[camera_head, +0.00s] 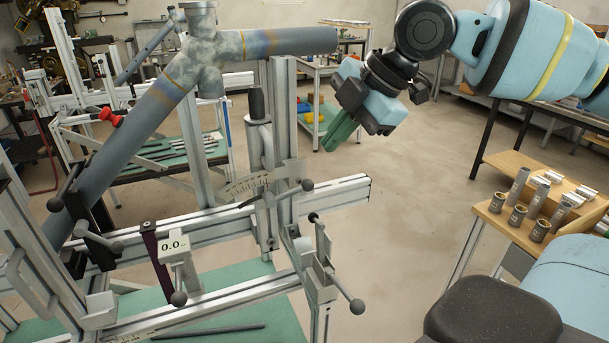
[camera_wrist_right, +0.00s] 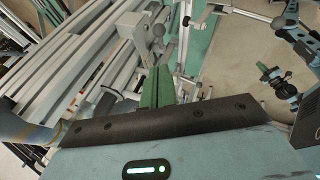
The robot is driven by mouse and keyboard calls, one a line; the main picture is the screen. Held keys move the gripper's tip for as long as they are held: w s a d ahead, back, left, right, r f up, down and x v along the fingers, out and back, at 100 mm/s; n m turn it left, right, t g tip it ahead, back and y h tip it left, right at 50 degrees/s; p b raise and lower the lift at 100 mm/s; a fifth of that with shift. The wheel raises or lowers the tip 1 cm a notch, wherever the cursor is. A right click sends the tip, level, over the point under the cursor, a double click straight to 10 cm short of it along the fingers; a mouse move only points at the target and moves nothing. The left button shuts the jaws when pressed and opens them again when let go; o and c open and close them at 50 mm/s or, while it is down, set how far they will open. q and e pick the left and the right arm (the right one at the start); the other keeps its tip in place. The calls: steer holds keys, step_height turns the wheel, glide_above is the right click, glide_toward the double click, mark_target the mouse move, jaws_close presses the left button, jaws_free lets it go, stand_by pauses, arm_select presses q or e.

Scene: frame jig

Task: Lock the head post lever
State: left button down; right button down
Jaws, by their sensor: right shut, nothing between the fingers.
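The jig carries a grey bike-like tube frame (camera_head: 150,105) with a joint at its top. An upright post (camera_head: 284,120) stands under the top tube, with an angle scale (camera_head: 248,186) beside it. My left gripper is not in view.
Other ball-ended levers stand close by, one on the right bracket (camera_head: 343,285). A wooden bench (camera_head: 505,215) with several metal sleeves stands right. Open floor lies between the jig and bench.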

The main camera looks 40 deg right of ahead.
mark_target(292, 193)
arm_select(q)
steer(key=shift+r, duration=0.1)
arm_select(e)
steer(key=a+r, duration=0.1)
steer(key=s+a+r+n, duration=0.1)
steer(key=shift+s+a+r, duration=0.1)
steer(key=shift+s+r, duration=0.05)
steer(key=shift+r, duration=0.15)
